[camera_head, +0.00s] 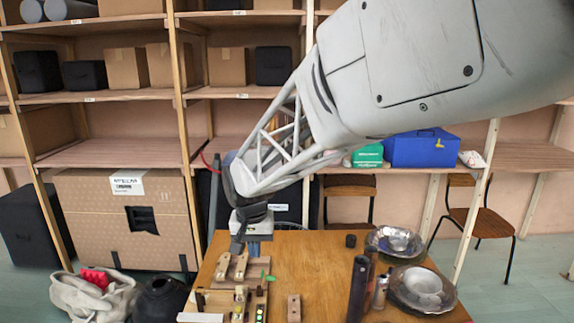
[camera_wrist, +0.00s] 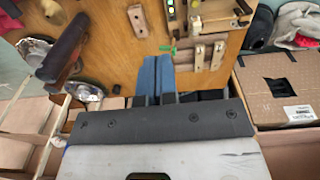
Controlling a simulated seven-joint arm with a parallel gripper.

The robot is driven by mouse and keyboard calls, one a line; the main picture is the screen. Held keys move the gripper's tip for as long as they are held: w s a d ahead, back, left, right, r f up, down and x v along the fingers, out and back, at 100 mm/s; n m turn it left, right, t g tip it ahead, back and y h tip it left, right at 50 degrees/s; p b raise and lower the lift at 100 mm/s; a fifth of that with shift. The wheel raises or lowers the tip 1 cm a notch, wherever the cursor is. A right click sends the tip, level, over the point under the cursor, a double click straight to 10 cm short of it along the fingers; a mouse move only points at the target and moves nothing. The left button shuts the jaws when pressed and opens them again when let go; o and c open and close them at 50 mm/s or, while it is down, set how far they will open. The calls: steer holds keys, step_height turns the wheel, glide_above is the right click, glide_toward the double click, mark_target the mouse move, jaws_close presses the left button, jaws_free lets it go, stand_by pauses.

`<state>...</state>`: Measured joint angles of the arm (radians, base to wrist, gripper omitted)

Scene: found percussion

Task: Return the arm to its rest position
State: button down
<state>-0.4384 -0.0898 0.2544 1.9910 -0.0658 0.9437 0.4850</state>
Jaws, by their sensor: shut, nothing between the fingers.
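My arm reaches from the upper right of the head view down to the far edge of the wooden table. My gripper (camera_head: 240,246) is at its lower end, over or just beyond the table's far left part; the exact height is hard to tell. In the wrist view my gripper (camera_wrist: 157,62) shows two blue fingers pressed together with nothing between them. The wooden table (camera_head: 320,265) lies beneath and in front of it. Wooden blocks (camera_head: 240,268) lie close to the gripper in the head view, apparently not touched.
Metal bowls (camera_head: 420,284) and dark upright cylinders (camera_head: 358,290) stand at the table's right. A single wooden block (camera_head: 294,308) lies mid-table. Shelves (camera_head: 110,152) with boxes stand behind. A large cardboard box (camera_head: 85,222) is left of the table, with bags on the floor before it.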

steer(key=s+d+r, duration=0.3)
steer(key=s+d, duration=0.3)
steer(key=d, duration=0.2)
steer(key=s+d+r, duration=0.2)
steer(key=s+d, duration=0.4)
steer(key=d, duration=0.2)
steer(key=s+d+t, duration=0.1)
steer(key=s+d, duration=0.4)
steer(key=s, duration=0.3)
steer(key=s+d+f, duration=0.1)
steer(key=s+d, duration=0.4)
steer(key=s, duration=0.2)
steer(key=shift+s+f+t, duration=0.3)
steer(key=shift+s+t, duration=0.1)
steer(key=shift+d, duration=0.1)
stand_by(0.5)
